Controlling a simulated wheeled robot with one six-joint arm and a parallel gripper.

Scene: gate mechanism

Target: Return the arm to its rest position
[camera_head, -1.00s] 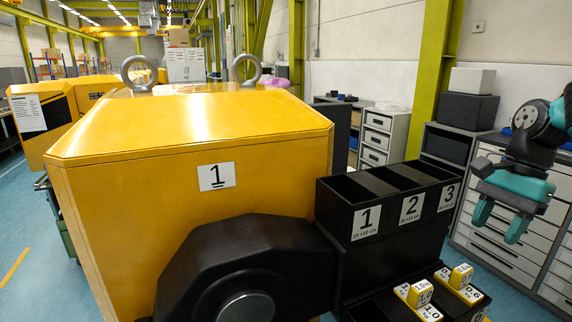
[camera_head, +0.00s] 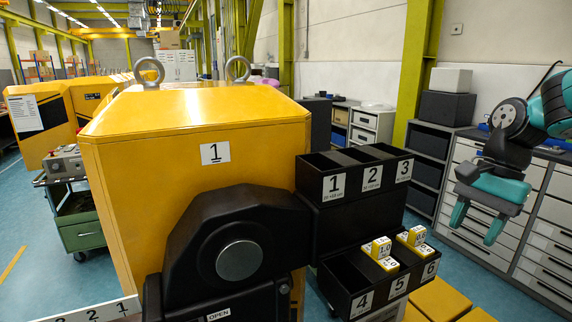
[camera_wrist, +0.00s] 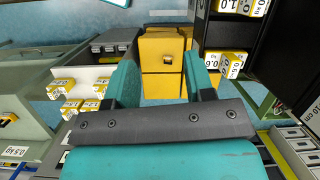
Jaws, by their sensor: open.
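My gripper (camera_head: 475,222) hangs at the right side of the head view, its two teal fingers pointing down, open and with nothing between them. It is apart from the yellow gate machine (camera_head: 140,150) and from the black numbered bins. In the wrist view my gripper (camera_wrist: 160,82) shows its two teal fingers spread apart. Yellow blocks (camera_wrist: 163,55) lie beyond the gap between them, farther off. My arm reaches in from the right edge of the head view.
Black bins (camera_head: 350,207) numbered 1 to 6 stand beside the machine, with yellow-white weights (camera_head: 378,250) on the lower ones. Grey drawer cabinets (camera_head: 540,215) stand behind my gripper at right. A green cart (camera_head: 80,225) is at left. Blue floor shows between bins and cabinets.

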